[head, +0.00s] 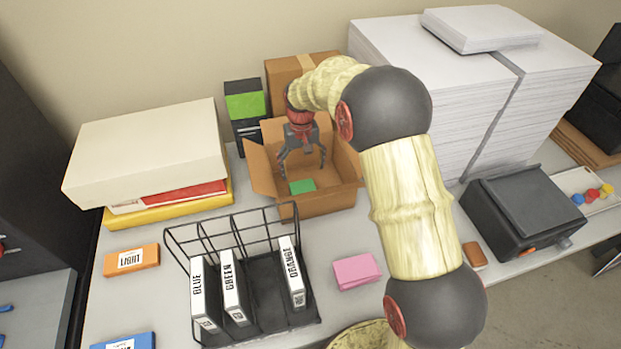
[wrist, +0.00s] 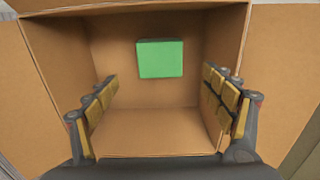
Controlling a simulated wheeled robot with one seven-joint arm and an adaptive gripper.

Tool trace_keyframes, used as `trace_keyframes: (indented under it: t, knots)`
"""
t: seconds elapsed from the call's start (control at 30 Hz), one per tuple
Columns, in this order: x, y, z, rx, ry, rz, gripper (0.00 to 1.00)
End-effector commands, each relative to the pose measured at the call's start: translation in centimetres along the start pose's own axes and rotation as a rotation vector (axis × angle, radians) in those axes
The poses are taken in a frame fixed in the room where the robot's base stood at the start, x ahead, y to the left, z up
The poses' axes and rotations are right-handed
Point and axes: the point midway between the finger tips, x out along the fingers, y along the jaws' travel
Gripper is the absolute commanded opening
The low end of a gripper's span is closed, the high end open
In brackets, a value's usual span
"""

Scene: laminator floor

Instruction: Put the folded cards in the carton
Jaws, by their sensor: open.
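The open brown carton (head: 330,199) stands in the middle of the table with its flaps spread. A green folded card (head: 302,186) lies inside it; in the wrist view the green card (wrist: 160,58) lies flat, apart from the fingers. My gripper (head: 303,170) is open and empty, pointing down into the carton above the green card. In the wrist view its fingers (wrist: 162,100) are spread wide inside the carton walls. A pink folded card (head: 357,271) lies on the table in front of the carton, right of the wire rack.
A black wire rack (head: 262,300) with labelled white binders stands left of the pink card. Tall paper stacks (head: 420,85) and a black machine (head: 520,210) are at right. An orange box (head: 131,260) and a blue box (head: 124,343) lie at left.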

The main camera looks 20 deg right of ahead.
Motion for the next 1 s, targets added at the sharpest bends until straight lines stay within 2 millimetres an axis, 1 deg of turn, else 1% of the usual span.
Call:
trace_keyframes:
  t: [0.07, 0.17, 0.2, 0.27, 0.3, 0.37, 0.4, 0.47, 0.5, 0.57, 0.6, 0.67, 0.7, 0.77, 0.8, 0.87, 0.9, 1.0]
  knots:
    - [-1.5, 0.1, 0.4, 0.000, 0.014, 0.000, 0.82]
    - [-4.3, 0.3, 1.6, 0.001, 0.042, -0.001, 0.82]
    - [-5.9, 0.4, 2.4, 0.002, 0.058, -0.002, 0.82]
    - [-8.2, 0.6, 3.9, 0.003, 0.084, -0.002, 0.82]
    - [-9.8, 0.7, 4.9, 0.004, 0.102, -0.002, 0.82]
    - [-11.9, 0.9, 6.7, 0.005, 0.127, -0.003, 0.82]
    - [-13.3, 1.0, 7.9, 0.005, 0.145, -0.003, 0.82]
    - [-15.1, 1.2, 9.8, 0.006, 0.171, -0.003, 0.82]
    - [-16.2, 1.3, 11.1, 0.007, 0.187, -0.003, 0.82]
    - [-17.8, 1.5, 13.1, 0.008, 0.214, -0.003, 0.82]
    - [-18.7, 1.6, 14.5, 0.009, 0.231, -0.003, 0.82]
    - [-20.0, 1.7, 16.6, 0.010, 0.257, -0.003, 0.82]
    - [-20.7, 1.8, 18.1, 0.010, 0.275, -0.003, 0.82]
    - [-21.6, 1.9, 20.2, 0.011, 0.301, -0.002, 0.82]
    - [-22.1, 1.9, 21.6, 0.012, 0.319, -0.002, 0.82]
    - [-22.7, 2.0, 23.8, 0.013, 0.345, -0.002, 0.82]
    - [-22.9, 2.1, 25.2, 0.013, 0.362, -0.001, 0.82]
    - [-23.2, 2.2, 28.6, 0.015, 0.404, 0.000, 0.82]
